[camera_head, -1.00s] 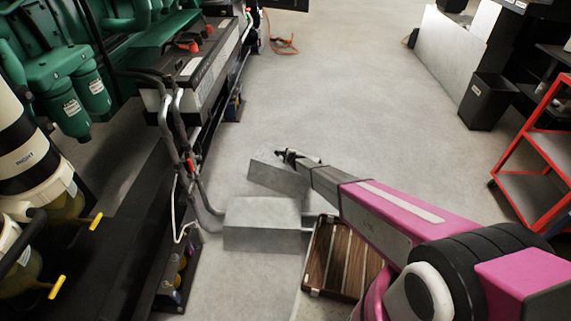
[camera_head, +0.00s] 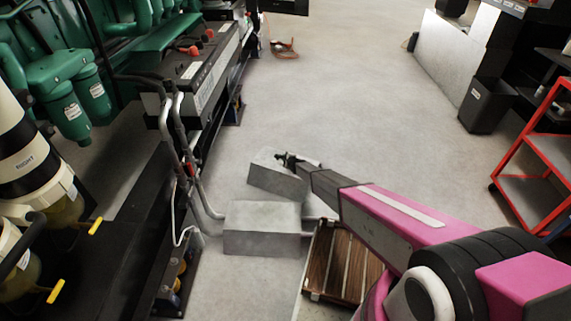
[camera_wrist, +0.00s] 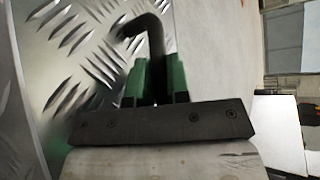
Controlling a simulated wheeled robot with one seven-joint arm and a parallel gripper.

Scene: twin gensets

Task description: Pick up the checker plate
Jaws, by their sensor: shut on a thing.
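The checker plate (camera_wrist: 85,70) fills the left of the wrist view, grey metal with raised diamond tread. A dark bent handle (camera_wrist: 150,28) stands up beside it, and its lower part runs between the green fingers of my gripper (camera_wrist: 157,80). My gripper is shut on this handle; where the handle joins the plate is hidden. In the head view my gripper (camera_head: 284,159) is at the far end of my arm, over a grey block-like shape (camera_head: 276,184). I cannot make out the tread there, nor whether the plate is clear of its support.
A second grey block (camera_head: 262,228) lies nearer on the floor. A slatted wooden piece (camera_head: 340,262) lies to its right, partly behind my arm. Genset machinery (camera_head: 70,85) lines the left. A black bin (camera_head: 487,104) and red shelf rack (camera_head: 540,165) stand right. The middle floor is clear.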

